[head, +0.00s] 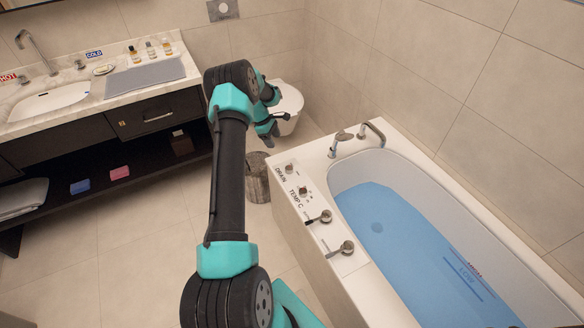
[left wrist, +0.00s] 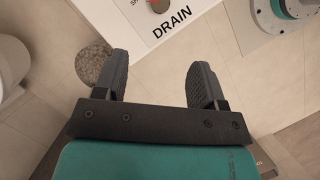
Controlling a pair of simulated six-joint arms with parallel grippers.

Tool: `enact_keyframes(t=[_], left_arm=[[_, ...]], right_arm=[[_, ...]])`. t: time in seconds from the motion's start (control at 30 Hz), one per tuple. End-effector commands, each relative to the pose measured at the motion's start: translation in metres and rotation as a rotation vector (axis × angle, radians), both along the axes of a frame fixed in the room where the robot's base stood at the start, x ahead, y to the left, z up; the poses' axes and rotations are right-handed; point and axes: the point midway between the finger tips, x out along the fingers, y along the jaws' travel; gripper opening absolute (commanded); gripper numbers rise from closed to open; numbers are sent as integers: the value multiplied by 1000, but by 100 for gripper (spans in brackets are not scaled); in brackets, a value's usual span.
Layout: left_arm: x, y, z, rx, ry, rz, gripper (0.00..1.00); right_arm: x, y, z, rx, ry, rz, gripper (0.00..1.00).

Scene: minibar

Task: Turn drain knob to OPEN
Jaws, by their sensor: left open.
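The drain knob (head: 289,168) is a small round knob at the far end of the white tub ledge, beside the printed word DRAIN. In the left wrist view only part of the drain knob (left wrist: 158,4) shows at the top edge, above the DRAIN label (left wrist: 172,24). Its exact setting is too small or cut off to read. My left gripper (head: 272,126) is open and empty, beyond and to the left of the knob, apart from it. In the left wrist view its two fingers (left wrist: 158,84) are wide apart. My right gripper is not in view.
The temperature knob (head: 303,190) and two metal levers (head: 343,248) sit nearer on the same ledge. The tub (head: 335,185) holds blue water. A faucet (head: 372,132) stands at its far end. A round stool (head: 257,178), toilet (head: 290,103) and sink counter (head: 100,90) are around.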

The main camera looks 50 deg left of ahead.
Motion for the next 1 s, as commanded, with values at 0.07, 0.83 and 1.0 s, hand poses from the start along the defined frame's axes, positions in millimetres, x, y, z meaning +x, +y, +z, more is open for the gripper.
enact_keyframes(t=[0.07, 0.83, 1.0], left_arm=[[0, -1, -2, 0, 0, -1, 64], [21, -39, -104, -1, 0, -3, 64], [26, -48, -130, -1, 0, -3, 64]], right_arm=[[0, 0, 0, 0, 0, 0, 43], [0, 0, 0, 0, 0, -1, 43], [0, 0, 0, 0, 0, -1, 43]])
